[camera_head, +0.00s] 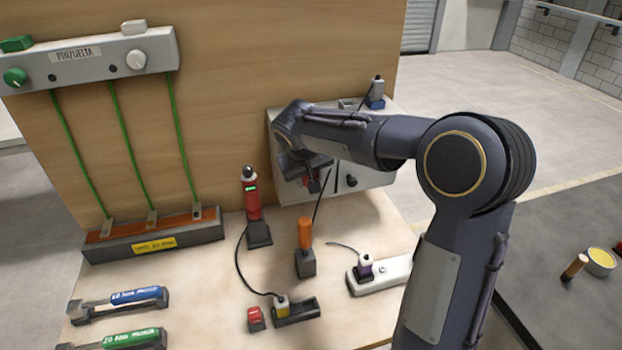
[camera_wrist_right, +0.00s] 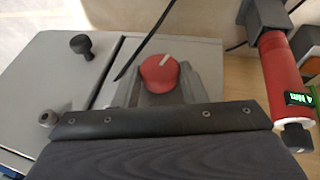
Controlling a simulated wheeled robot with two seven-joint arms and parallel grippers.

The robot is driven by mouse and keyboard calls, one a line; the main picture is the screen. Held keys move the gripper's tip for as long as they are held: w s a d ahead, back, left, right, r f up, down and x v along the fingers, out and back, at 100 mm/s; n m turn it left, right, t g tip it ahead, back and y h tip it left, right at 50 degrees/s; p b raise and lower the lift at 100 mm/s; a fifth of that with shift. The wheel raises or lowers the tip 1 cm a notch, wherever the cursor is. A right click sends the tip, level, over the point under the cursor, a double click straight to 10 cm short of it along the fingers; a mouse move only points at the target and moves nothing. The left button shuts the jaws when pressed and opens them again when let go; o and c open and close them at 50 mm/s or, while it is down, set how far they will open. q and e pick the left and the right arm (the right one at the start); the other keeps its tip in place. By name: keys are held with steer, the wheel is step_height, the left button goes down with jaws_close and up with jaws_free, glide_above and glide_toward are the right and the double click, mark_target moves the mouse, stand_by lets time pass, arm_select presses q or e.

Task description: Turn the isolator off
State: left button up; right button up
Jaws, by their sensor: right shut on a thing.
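The isolator is a grey box (camera_head: 376,179) on the wooden back board, partly hidden behind my right arm. Its red rotary knob (camera_wrist_right: 159,73) has a white pointer line slanting to the upper right in the wrist view. Only a bit of the red knob (camera_head: 308,181) shows in the head view. My right gripper (camera_head: 313,178) is at the box front, shut on the red knob; its fingertips are mostly hidden behind its dark body in the wrist view. My left gripper is not in view.
A red torque tool (camera_head: 251,197), also in the wrist view (camera_wrist_right: 283,80), stands left of the box. An orange-handled tool (camera_head: 305,233), a white socket strip (camera_head: 394,275) and black cables are in front. A dark knob (camera_wrist_right: 81,45) sits on the box.

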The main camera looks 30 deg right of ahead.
steer(key=h+b, duration=0.2)
steer(key=h, duration=0.1)
steer(key=a+n+h+b, duration=0.1)
steer(key=h, duration=0.1)
steer(key=shift+w+f+g, duration=0.15)
steer(key=shift+f+g, duration=0.25)
steer(key=n+h+b, duration=0.1)
steer(key=h+b, duration=0.1)
steer(key=h, duration=0.1)
steer(key=shift+a+f, duration=0.15)
steer(key=shift+n+g+h+b, duration=0.3)
steer(key=shift+h+b, duration=0.45)
steer(key=shift+h, duration=0.45)
steer(key=o, duration=1)
steer(key=shift+c, duration=0.2)
steer(key=v, duration=0.8)
steer(key=shift+f+b, duration=0.15)
steer(key=shift+b, duration=0.2)
